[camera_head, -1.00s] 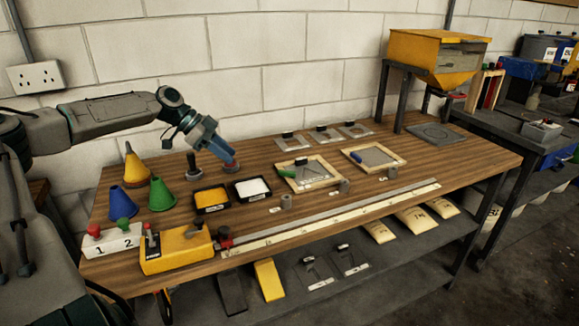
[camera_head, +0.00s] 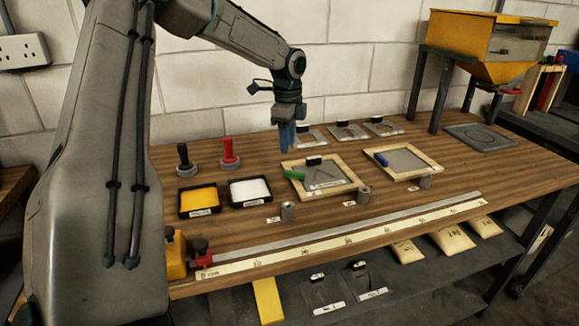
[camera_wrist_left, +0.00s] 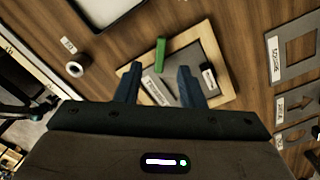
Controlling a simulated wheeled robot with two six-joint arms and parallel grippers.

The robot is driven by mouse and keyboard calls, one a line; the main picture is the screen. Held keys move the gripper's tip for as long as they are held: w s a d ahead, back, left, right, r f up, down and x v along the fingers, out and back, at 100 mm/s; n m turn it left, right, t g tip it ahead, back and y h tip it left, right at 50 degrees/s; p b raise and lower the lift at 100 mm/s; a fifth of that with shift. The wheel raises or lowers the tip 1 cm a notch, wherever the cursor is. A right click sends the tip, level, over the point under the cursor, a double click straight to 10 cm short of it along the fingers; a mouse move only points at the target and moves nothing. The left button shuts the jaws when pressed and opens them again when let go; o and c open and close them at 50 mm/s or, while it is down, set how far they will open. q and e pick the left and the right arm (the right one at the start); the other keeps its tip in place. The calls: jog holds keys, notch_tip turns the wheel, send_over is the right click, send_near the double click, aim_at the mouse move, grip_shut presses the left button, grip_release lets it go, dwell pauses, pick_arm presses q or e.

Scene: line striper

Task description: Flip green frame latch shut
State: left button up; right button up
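The wooden frame (camera_head: 347,184) with a grey screen lies on the bench, with a black-handled triangle stencil (camera_head: 325,176) on it. Its green latch (camera_head: 293,175) sticks out at the frame's left edge. In the left wrist view the green latch (camera_wrist_left: 161,54) shows beyond and between my fingertips, across the frame border (camera_wrist_left: 207,35). My left gripper (camera_head: 287,147) hangs above the back left of the frame, fingers down. In the left wrist view its two blue fingers (camera_wrist_left: 158,72) are apart with nothing held. My right gripper is not seen.
A second wooden frame (camera_head: 437,165) with a blue latch (camera_head: 381,159) lies to the right. Black trays of yellow (camera_head: 199,200) and white (camera_head: 249,191) powder stand left. Stencil plates (camera_head: 345,133) lie behind. A grey weight (camera_head: 288,211) and a long ruler (camera_head: 345,242) are in front.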

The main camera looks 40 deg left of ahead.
aim_at(288, 171)
pick_arm(q)
notch_tip(288, 171, down, 8)
jog(key=shift+w+r, duration=0.1)
jog(key=shift+r, duration=0.1)
jog(key=shift+f, duration=0.55)
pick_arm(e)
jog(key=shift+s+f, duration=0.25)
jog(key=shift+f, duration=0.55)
pick_arm(q)
grip_shut()
